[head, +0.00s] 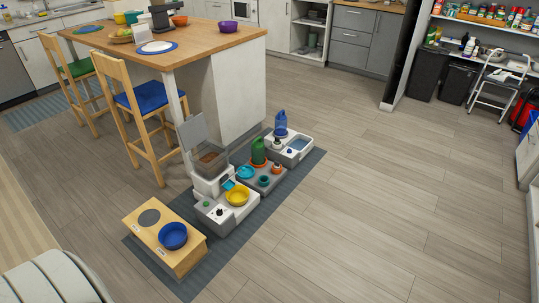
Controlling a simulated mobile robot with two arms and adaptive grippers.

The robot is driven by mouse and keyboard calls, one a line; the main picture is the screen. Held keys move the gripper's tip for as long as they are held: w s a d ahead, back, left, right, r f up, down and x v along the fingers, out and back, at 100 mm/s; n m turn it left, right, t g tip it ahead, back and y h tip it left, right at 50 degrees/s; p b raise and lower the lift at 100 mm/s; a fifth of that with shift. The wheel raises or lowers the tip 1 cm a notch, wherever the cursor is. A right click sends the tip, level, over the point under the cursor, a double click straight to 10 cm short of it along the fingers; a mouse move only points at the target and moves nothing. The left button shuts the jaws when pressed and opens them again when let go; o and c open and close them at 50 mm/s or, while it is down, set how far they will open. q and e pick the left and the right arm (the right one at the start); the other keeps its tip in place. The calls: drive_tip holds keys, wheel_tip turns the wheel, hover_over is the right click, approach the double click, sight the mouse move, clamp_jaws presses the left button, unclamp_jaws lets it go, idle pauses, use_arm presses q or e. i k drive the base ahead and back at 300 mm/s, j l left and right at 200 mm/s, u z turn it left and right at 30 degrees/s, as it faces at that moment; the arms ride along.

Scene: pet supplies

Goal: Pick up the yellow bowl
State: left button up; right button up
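The yellow bowl (238,195) shows in the head view, low and left of centre. It sits upright on the front part of a white and grey pet feeder (222,215) on the floor. Nothing is seen touching it from above, and its inside is visible. A small dark item stands beside it on the same feeder. Neither of my grippers is in view.
A wooden stand with a blue bowl (173,236) is in front-left of the feeder. Other pet dispensers (290,146) stand behind on the grey mat (258,229). A wooden island (190,45) with stools rises behind left. The floor to the right is clear.

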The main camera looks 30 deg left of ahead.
sight(238, 197)
drive_tip(key=i+u, duration=0.25)
drive_tip(key=i, duration=0.3)
drive_tip(key=i+l+u, duration=0.1)
drive_tip(key=i+u, duration=0.15)
drive_tip(key=i, duration=0.3)
drive_tip(key=i+l+u, duration=0.25)
drive_tip(key=i, duration=0.3)
